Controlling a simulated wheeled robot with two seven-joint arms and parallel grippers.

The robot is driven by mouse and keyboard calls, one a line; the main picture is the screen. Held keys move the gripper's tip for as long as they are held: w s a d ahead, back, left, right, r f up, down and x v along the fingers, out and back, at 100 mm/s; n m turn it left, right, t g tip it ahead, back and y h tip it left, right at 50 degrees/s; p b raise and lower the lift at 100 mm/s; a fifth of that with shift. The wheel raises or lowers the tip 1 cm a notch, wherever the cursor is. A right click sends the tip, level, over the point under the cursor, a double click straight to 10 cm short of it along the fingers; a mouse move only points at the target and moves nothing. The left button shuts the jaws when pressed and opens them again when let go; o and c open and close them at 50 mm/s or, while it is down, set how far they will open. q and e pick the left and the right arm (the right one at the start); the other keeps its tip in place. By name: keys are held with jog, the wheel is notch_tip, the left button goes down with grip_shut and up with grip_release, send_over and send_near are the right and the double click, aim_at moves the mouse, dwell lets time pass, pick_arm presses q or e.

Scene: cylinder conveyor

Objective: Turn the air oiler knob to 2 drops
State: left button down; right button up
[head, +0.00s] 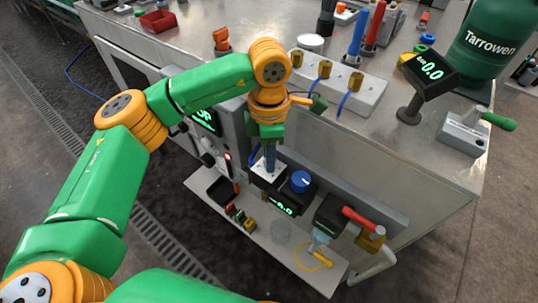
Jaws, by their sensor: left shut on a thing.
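My left gripper (269,160) points straight down over the shelf on the bench's near side. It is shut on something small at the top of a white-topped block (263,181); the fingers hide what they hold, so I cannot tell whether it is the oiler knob. A blue knob (300,181) stands just right of the fingers, on a dark unit whose green display (283,208) seems to read 0.0. A dark box with a clear part below (329,213) stands further right. I cannot read any drop setting. My right gripper is not in view.
A red-handled valve (361,219) is at the shelf's right end. A clear cup (280,231) and small coloured blocks (240,217) stand on the shelf (262,243). A grey panel with a lit display (206,121) is close left.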

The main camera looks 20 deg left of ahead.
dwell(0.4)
pick_arm(q)
jog(key=c, duration=0.7)
grip_release()
notch_tip(320, 180, up, 7)
jog(key=shift+r, duration=0.1)
